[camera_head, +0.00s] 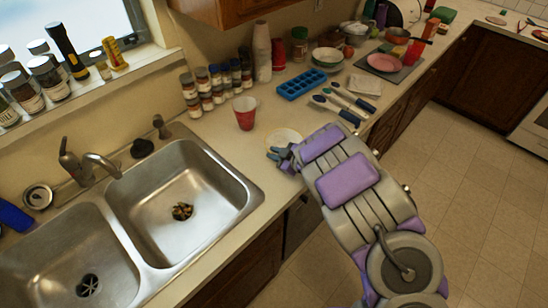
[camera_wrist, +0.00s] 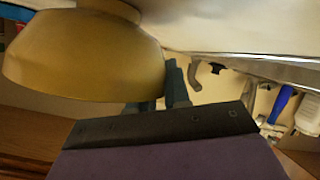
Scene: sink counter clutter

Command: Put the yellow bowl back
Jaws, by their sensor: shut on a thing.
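The yellow bowl (camera_wrist: 85,60) fills the upper left of the wrist view, with its outer wall towards the camera. In the head view a pale yellowish round shape, the bowl (camera_head: 284,135), shows just beyond my gripper (camera_head: 280,156), over the counter right of the sink. My gripper's dark fingers (camera_wrist: 163,95) are at the bowl's edge in the wrist view, shut on it. The exact grip on the rim is partly hidden. I cannot tell whether the bowl touches the counter.
A red cup (camera_head: 245,112) stands close behind the bowl. The double sink (camera_head: 185,200) lies left. Utensils (camera_head: 340,103), a blue ice tray (camera_head: 300,84), stacked bowls (camera_head: 328,58) and a pink plate (camera_head: 384,63) lie farther right. Spice jars (camera_head: 215,82) line the wall.

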